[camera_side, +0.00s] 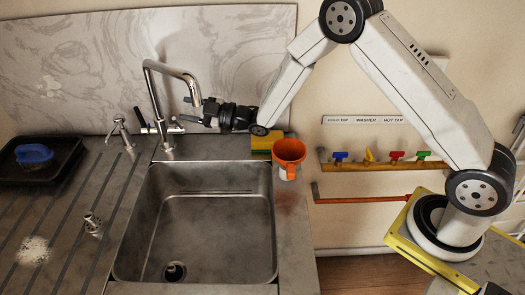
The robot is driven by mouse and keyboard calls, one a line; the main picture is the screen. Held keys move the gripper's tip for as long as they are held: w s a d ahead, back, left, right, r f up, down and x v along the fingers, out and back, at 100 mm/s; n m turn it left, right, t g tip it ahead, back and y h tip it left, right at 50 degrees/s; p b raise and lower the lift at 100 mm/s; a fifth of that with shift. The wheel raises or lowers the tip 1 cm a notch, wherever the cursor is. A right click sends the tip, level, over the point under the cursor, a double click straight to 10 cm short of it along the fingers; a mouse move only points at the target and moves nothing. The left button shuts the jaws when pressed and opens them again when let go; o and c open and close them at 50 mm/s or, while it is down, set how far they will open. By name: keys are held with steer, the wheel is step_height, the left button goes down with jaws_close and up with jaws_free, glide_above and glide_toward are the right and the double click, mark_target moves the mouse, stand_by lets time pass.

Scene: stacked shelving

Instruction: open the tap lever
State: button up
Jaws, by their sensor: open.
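The chrome tap (154,98) rises behind the sink, and its spout bends over to the right. My gripper (188,109) is open and points left, just right of the tap column and close to the spout's end. Its dark fingers overlap the area around the spout tip, so I cannot tell whether they touch it. No object shows between the fingers.
The steel sink basin (148,225) lies in front. An orange cup (289,155) and a yellow-green sponge (262,143) stand at its back right. A black tray with a blue brush (34,154) lies left.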

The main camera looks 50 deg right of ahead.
steer(key=shift+r, duration=1.4)
steer(key=s+d+f+m+g+h, duration=0.4)
steer(key=s+d+m+g+h, duration=0.2)
steer(key=s+d+m+h, duration=0.5)
steer(key=s+d+f+m+g, duration=0.2)
steer(key=s+g, duration=0.5)
steer(key=s, duration=1.2)
steer(key=shift+s+f+m, duration=0.15)
steer(key=shift+s+m, duration=0.2)
steer(key=shift+m, duration=0.45)
